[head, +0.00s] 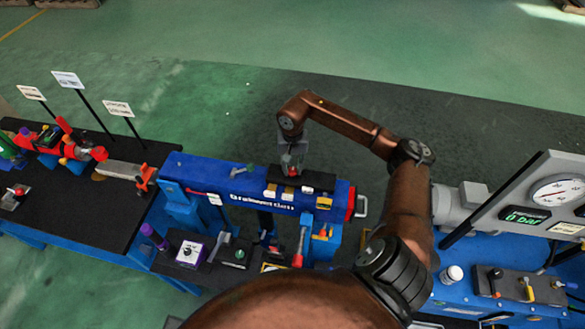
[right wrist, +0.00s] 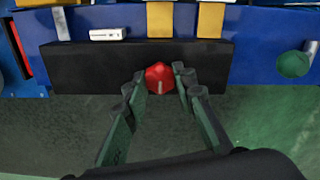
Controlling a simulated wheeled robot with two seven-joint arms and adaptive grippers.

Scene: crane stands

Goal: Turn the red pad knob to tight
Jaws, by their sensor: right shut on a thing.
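The red pad knob (right wrist: 159,77) sits at the middle of a black block (right wrist: 80,68) on the blue crane body, with a pale mark on its lower part. My right gripper (right wrist: 159,84) has its fingertips on either side of the knob and is shut on it. In the head view my right gripper (head: 291,166) reaches down onto the black block (head: 318,181) on top of the blue beam (head: 215,178), and the knob is mostly hidden between its fingers. My left gripper is not in view.
A green knob (right wrist: 293,64) is to the right on the blue body. In the head view, a bench with a purple-edged box (head: 190,252) and levers lies in front, and a gauge panel (head: 550,200) with a lever box (head: 520,288) stands at right. Floor behind the beam is free.

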